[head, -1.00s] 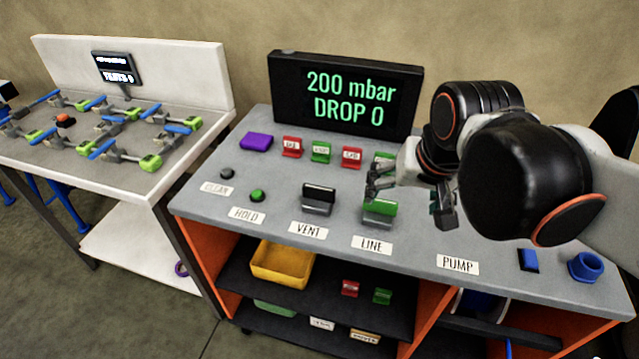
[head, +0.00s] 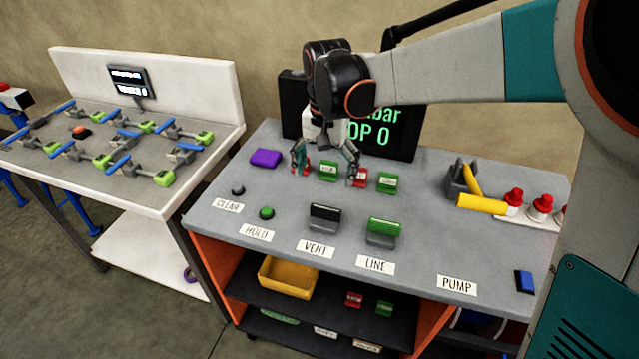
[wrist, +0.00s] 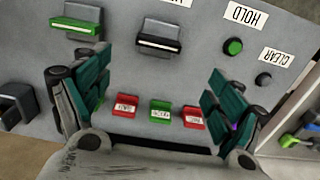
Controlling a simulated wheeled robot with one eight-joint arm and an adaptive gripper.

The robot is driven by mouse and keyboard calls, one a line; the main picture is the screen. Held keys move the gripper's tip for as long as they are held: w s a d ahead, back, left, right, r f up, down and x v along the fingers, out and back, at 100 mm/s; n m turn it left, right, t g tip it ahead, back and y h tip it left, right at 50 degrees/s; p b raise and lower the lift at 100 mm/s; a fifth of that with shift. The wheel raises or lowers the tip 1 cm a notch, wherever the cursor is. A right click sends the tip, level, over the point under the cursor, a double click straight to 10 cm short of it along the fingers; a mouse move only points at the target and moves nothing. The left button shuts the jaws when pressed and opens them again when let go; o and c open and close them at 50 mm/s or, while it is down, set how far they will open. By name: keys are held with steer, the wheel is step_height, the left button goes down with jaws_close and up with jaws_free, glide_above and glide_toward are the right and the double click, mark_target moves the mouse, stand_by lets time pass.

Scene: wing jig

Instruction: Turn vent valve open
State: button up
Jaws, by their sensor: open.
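The vent valve (head: 324,218) is a block with a black top and grey front, standing on the grey bench behind the VENT label (head: 315,249).
Small tags, one green (head: 328,170), lie below my gripper. A purple block (head: 265,158) is to the left. The display (head: 292,100) stands close behind, partly hidden by my arm. CLEAR (head: 238,190) and HOLD (head: 266,213) buttons are left of the valve. A yellow handle (head: 481,204) is right.

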mark_target(326, 209)
step_height(326, 209, down, 13)
steer(key=b, duration=0.4)
steer(key=shift+s+f, duration=0.1)
steer(key=shift+f, duration=0.1)
steer(key=shift+c, duration=0.3)
steer(key=shift+d, duration=0.1)
steer(key=c, duration=1)
